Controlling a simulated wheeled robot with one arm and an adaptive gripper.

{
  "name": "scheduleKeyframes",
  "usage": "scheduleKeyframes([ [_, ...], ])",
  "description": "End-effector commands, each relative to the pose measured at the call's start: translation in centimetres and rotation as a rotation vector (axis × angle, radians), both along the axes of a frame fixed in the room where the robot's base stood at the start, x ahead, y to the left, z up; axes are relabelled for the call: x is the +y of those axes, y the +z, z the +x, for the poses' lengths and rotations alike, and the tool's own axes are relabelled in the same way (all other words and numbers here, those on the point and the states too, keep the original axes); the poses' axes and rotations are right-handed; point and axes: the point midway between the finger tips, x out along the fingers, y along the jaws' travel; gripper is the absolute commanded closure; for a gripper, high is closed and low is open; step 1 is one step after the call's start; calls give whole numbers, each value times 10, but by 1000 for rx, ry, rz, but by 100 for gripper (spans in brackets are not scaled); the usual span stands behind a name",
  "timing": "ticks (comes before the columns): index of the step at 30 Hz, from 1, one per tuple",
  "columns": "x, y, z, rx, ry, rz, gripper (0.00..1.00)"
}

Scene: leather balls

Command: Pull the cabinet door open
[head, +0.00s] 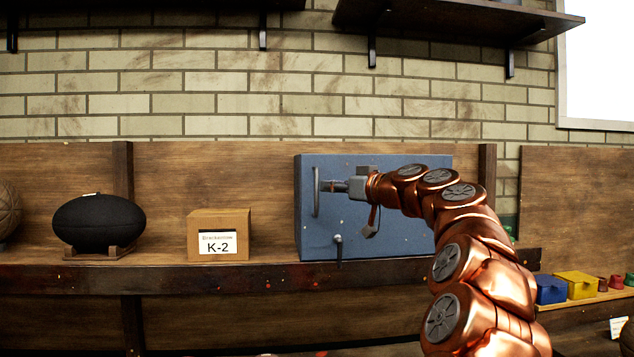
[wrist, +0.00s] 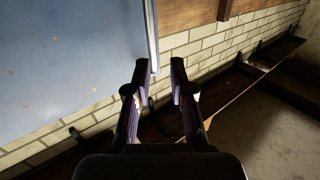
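The blue cabinet (head: 385,215) stands on the wooden shelf against the back panel, and its door looks closed. A grey vertical bar handle (head: 316,192) is at the left of its front. My gripper (head: 328,186) reaches in from the right, its fingertips close to the handle; I cannot tell whether they touch it. In the wrist view my gripper (wrist: 160,68) has its two fingers apart with a gap between them. The blue surface (wrist: 65,60) fills the left there. A pale strip (wrist: 152,35) ends beside the left fingertip; I cannot tell whether it is handle or edge.
A small dark lever (head: 338,246) hangs low on the cabinet front. Left of the cabinet are a cardboard box (head: 218,235) marked K-2 and a black oval ball (head: 99,222) on a stand. Blue and yellow boxes (head: 576,286) sit at the right. Shelves hang above.

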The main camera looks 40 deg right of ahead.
Motion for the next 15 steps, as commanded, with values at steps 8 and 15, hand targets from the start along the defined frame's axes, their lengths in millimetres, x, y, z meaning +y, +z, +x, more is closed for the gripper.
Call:
scheduleKeyframes([
  [8,-12,8,14,-17,-20,-12,77],
  [15,-14,7,50,-13,-17,-10,77],
])
